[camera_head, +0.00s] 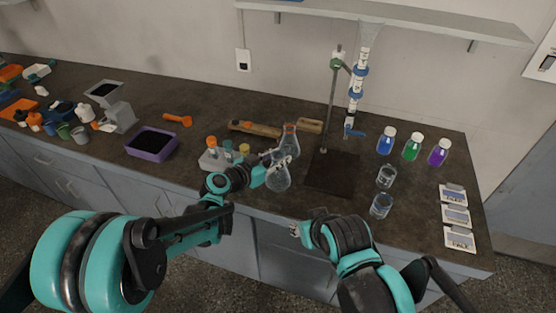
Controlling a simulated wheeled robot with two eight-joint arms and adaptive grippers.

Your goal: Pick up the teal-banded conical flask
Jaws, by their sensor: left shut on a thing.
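A clear conical flask (278,181) is upright near the front edge of the bench, right of my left gripper (271,159). That gripper is shut on its neck. Any teal band on it is too small to tell from the gripper's own teal parts. I cannot tell whether its base touches the bench. A second conical flask (290,141), with an orange tint at its neck, stands just behind it. My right gripper (297,230) is low at the front of the bench, apart from the flasks; its fingers are too small to read.
A tube rack (214,161) stands left of the flasks, close to my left gripper. A burette stand (333,100) rises behind on the right. Two beakers, (386,176) and (381,206), stand right. A purple tray (151,145) is left.

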